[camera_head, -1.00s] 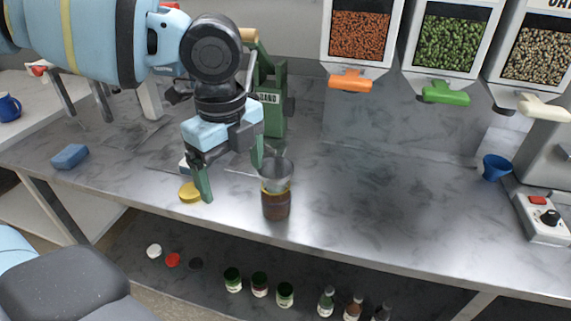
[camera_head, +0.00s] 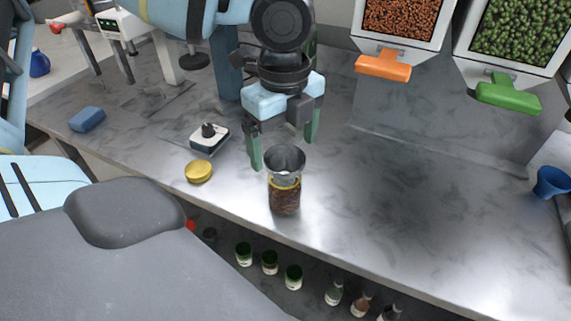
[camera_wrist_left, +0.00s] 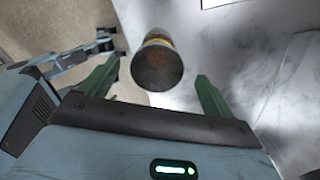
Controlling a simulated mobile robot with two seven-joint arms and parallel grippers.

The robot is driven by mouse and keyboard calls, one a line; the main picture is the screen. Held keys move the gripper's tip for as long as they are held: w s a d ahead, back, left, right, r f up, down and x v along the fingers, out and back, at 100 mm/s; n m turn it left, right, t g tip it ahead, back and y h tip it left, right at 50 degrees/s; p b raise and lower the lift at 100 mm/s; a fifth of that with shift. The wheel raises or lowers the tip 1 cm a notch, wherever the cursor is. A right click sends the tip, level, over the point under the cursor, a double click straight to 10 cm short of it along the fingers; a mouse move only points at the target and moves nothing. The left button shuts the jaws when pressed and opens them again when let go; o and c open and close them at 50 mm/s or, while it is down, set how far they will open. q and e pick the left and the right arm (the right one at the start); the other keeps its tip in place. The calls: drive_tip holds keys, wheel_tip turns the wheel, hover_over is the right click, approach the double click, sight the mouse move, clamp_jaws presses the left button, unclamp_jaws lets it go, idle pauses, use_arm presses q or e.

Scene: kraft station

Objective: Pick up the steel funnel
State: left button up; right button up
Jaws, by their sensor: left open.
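The steel funnel (camera_head: 284,160) sits in the mouth of a glass jar (camera_head: 285,197) with brown contents, near the front edge of the counter. My left gripper (camera_head: 285,155) is open, its two green fingers pointing down just behind and above the funnel. In the left wrist view the funnel (camera_wrist_left: 157,68) shows as a wide round mouth ahead of and between the open fingers (camera_wrist_left: 155,90). Whether a finger touches the funnel I cannot tell.
A yellow lid (camera_head: 198,171) and a small device with a black knob (camera_head: 209,137) lie left of the jar. A blue sponge (camera_head: 87,119) is farther left, and a blue cup (camera_head: 551,182) stands far right. Dispensers with orange (camera_head: 383,64) and green (camera_head: 508,93) handles hang behind. The counter right of the jar is clear.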

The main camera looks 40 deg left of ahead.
sight(282, 156)
use_arm(q)
drive_tip(key=shift+f, duration=0.15)
drive_tip(key=shift+s+a+f, duration=0.1)
drive_tip(key=shift+s+f, duration=0.05)
drive_tip(key=shift+f, duration=2.2)
use_arm(e)
drive_tip(key=shift+w, duration=0.25)
use_arm(q)
drive_tip(key=shift+c, duration=0.2)
drive_tip(key=c, duration=1.1)
drive_tip(key=shift+o, duration=0.2)
drive_tip(key=shift+r, duration=0.1)
